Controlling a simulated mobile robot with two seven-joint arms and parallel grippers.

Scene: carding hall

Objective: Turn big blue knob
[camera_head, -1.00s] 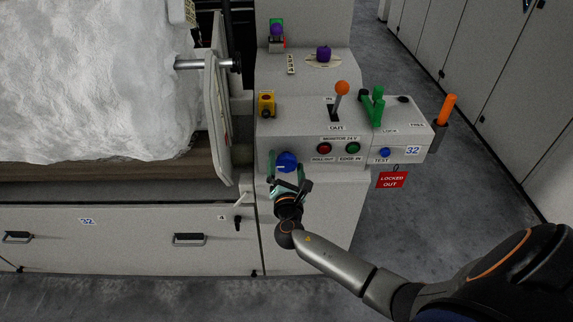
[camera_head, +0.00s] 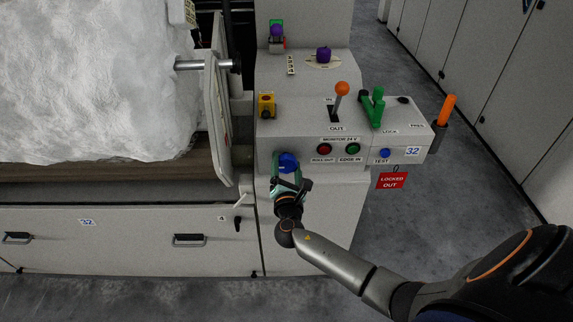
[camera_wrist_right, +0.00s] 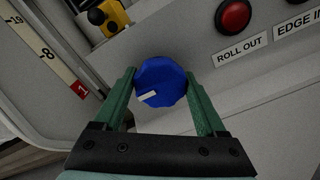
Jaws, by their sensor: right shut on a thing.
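The big blue knob (camera_head: 288,161) is on the front face of the grey control console (camera_head: 310,185), at its lower left. In the right wrist view the knob (camera_wrist_right: 160,82) is round and faceted with a white pointer mark at its lower left. My right gripper (camera_head: 287,170) reaches it from below and in front. In the wrist view its two green fingers (camera_wrist_right: 160,92) stand one on each side of the knob, shut on it. My left gripper is not in view.
Right of the knob are the red ROLL OUT button (camera_head: 324,149), the green EDGE IN button (camera_head: 353,149) and a small blue TEST button (camera_head: 385,153). A yellow switch box (camera_head: 266,104) sits above left. An orange-topped lever (camera_head: 342,89) and green handle (camera_head: 375,105) stand on top.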

